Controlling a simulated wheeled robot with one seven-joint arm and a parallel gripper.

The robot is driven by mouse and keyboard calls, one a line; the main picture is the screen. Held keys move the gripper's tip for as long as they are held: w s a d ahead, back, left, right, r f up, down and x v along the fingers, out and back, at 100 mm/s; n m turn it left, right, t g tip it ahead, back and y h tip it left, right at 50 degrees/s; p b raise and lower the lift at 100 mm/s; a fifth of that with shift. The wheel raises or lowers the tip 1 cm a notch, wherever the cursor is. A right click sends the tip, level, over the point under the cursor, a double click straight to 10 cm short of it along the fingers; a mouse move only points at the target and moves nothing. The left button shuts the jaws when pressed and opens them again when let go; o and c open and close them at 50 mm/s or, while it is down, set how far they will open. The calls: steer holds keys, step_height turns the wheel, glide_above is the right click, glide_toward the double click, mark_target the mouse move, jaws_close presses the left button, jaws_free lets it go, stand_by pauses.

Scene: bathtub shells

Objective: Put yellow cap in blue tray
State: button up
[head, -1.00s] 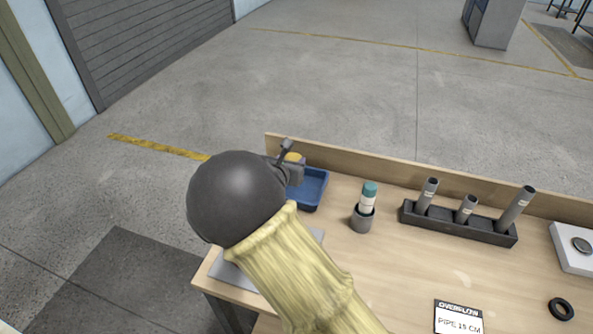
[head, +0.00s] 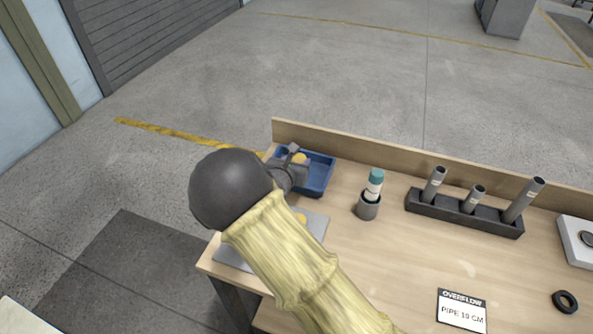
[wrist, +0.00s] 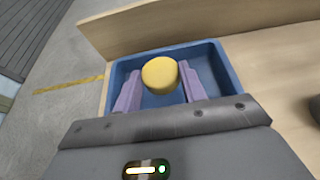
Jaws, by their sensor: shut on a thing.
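The yellow cap (wrist: 160,74) is a short round piece held between the two purple fingers of my gripper (wrist: 160,88). In the head view the cap (head: 299,158) shows as a small yellow disc at the fingertips of my gripper (head: 297,155), over the left part of the blue tray. The blue tray (wrist: 225,70) surrounds the cap in the wrist view. In the head view the tray (head: 325,185) sits at the table's back left, partly hidden by my gripper. I cannot tell whether the cap touches the tray floor.
A second yellow piece (head: 300,218) shows on a grey plate (head: 318,228), partly hidden by my arm. A teal-topped tube stands in a grey cup (head: 368,208). A black rack (head: 465,215) holds three grey pipes. A low wooden back board (head: 400,163) runs behind the tray.

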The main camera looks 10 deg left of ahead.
steer(key=shift+w+d, duration=0.15)
steer(key=shift+d, duration=0.05)
steer(key=shift+f, duration=1.8)
steer(key=shift+a+f, duration=0.1)
steer(key=o, duration=0.9)
steer(key=shift+o, duration=0.3)
steer(key=v, duration=1.2)
